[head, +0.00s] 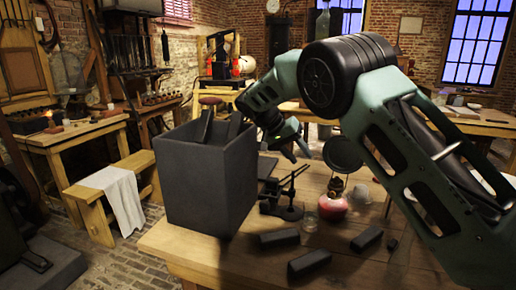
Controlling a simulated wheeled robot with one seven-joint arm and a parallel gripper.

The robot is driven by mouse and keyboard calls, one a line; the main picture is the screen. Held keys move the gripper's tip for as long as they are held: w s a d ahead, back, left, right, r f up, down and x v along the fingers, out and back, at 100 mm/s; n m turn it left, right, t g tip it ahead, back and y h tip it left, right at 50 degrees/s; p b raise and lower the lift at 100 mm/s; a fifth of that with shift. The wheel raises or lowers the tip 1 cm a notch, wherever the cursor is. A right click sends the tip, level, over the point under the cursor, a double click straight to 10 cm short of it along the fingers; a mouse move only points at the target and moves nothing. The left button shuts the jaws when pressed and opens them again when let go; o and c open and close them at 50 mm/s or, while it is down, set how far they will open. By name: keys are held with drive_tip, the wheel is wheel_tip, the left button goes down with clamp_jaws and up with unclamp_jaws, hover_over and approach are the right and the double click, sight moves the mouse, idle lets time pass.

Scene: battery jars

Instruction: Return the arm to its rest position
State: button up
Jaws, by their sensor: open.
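My arm comes in from the right and arches over the table (185,246). My gripper (296,153) hangs in mid-air behind and right of a tall dark grey open-topped box (207,187). Its jaws are small and dark at this distance; they look open, with nothing seen between them. Two dark slabs (205,125) stick up at the box's rim. The inside of the box is mostly hidden.
Dark blocks (309,262) lie at the table's front. Behind them are a black stand with arms (284,205), a glass jar (310,222) and a round pink-red object (333,207). A bench with white cloth (120,196) stands left.

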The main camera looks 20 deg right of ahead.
drive_tip(key=s+a+n+y+p, duration=0.1)
drive_tip(key=s+a+n+y, duration=0.25)
drive_tip(key=s+a, duration=0.55)
drive_tip(key=s+a+n+y, duration=0.3)
drive_tip(key=s+a+n, duration=0.25)
drive_tip(key=s, duration=0.55)
drive_tip(key=s+a+f+n+y, duration=0.1)
drive_tip(key=s+n, duration=0.2)
drive_tip(key=s, duration=0.8)
drive_tip(key=s+a+f+n+t+y, duration=0.1)
drive_tip(key=s+n, duration=0.2)
drive_tip(key=s, duration=0.8)
drive_tip(key=shift+a+p, duration=0.3)
drive_tip(key=shift+p, duration=0.1)
